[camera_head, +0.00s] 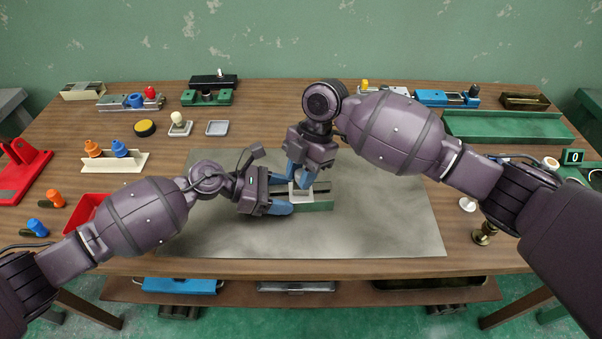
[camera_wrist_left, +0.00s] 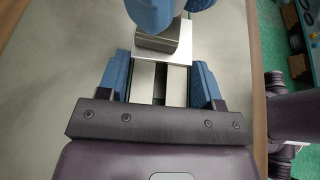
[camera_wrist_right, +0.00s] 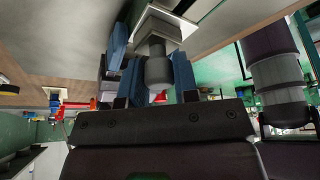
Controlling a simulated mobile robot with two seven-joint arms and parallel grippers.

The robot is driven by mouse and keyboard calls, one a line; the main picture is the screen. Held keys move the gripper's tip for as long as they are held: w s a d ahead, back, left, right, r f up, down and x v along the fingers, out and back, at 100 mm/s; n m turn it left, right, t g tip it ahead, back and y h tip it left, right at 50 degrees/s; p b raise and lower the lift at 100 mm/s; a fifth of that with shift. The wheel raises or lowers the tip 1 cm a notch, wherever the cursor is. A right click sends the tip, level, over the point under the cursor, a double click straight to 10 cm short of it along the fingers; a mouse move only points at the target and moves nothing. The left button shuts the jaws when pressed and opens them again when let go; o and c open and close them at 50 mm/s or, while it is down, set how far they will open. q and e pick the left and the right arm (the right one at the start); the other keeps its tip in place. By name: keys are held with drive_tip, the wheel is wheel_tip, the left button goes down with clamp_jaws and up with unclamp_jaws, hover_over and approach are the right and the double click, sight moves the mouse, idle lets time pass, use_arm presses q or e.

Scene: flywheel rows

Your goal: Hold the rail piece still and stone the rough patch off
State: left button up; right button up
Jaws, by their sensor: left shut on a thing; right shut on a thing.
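The rail piece (camera_head: 318,205), a green block with a bright metal top, lies on the grey mat in the middle of the table. My left gripper (camera_head: 281,194) is shut on its left end; the left wrist view shows a blue finger on each side of its slotted metal top (camera_wrist_left: 144,84). My right gripper (camera_head: 302,177) is above it, pointing down, shut on the grey knob (camera_wrist_right: 158,68) of the pale-based stone (camera_head: 301,193). The stone appears to rest on the rail's top; I cannot tell whether it touches. I cannot make out the rough patch.
The grey mat (camera_head: 400,225) is clear around the rail. A red tray (camera_head: 85,210) sits by my left arm. A white holder with orange and blue knobs (camera_head: 125,163) stands left. A green tray (camera_head: 510,128) and several fixtures line the back. Small brass pieces (camera_head: 484,233) stand right.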

drive_tip(key=shift+s+f, duration=0.1)
drive_tip(key=shift+s, duration=0.65)
drive_tip(key=shift+w, duration=0.4)
drive_tip(key=shift+a, duration=0.15)
drive_tip(key=shift+a, duration=0.25)
drive_tip(key=shift+d, duration=0.15)
drive_tip(key=shift+d, duration=0.7)
drive_tip(key=shift+a, duration=0.45)
